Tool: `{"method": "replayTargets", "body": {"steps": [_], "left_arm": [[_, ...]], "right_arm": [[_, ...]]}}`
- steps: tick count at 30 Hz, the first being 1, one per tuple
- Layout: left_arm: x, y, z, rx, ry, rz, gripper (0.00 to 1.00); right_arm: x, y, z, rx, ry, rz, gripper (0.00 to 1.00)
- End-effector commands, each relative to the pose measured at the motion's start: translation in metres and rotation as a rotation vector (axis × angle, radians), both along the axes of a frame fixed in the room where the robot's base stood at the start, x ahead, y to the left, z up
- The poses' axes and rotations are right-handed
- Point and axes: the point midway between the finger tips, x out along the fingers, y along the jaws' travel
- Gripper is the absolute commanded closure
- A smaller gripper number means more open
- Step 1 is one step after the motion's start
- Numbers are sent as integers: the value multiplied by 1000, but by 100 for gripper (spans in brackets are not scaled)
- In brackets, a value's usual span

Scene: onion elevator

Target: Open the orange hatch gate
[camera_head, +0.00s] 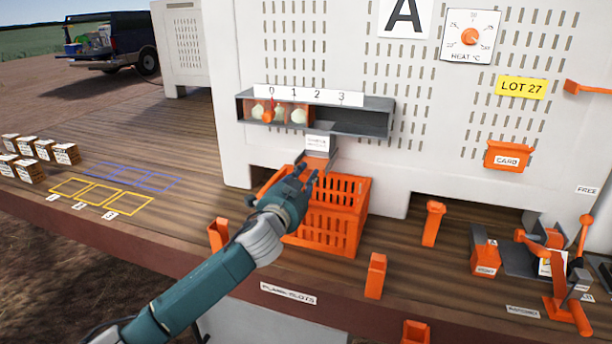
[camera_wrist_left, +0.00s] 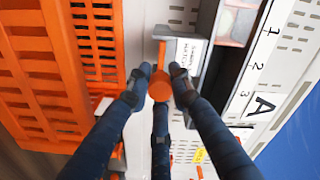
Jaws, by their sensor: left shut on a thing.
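The orange hatch gate (camera_head: 317,161) is at the small grey hatch (camera_head: 320,141) on the white wall, below the numbered shelf. My left gripper (camera_head: 301,177) reaches it from below left. In the left wrist view, the fingers (camera_wrist_left: 158,82) are closed around the gate's round orange knob (camera_wrist_left: 160,88), next to the hatch's white label (camera_wrist_left: 188,52). The fingers hide part of the gate, so I cannot tell how far it stands open. My right gripper is not in view.
An orange slotted crate (camera_head: 335,222) stands directly below the hatch. The grey shelf (camera_head: 375,103) above holds pale onions and an orange pointer at its left. Orange posts (camera_head: 433,223) line the deck. Small labelled boxes (camera_head: 66,153) stand at the far left.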

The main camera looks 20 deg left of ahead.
Motion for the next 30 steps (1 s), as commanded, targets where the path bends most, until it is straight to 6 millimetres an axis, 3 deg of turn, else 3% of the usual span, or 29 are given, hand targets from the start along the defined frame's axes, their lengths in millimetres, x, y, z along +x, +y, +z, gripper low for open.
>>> {"method": "replayTargets", "body": {"steps": [9, 10, 12, 23, 30], "left_arm": [[-7, -1, 0, -1, 0, -1, 100], [-7, -1, 0, -1, 0, -1, 74], [-7, 0, 0, -1, 0, -1, 60], [-10, 0, -1, -1, 1, -1, 60], [-50, 1, -2, -1, 3, -3, 60]], "right_arm": [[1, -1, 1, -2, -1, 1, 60], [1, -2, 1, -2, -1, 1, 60], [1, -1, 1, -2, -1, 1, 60], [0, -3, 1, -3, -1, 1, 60], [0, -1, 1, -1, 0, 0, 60]]}}
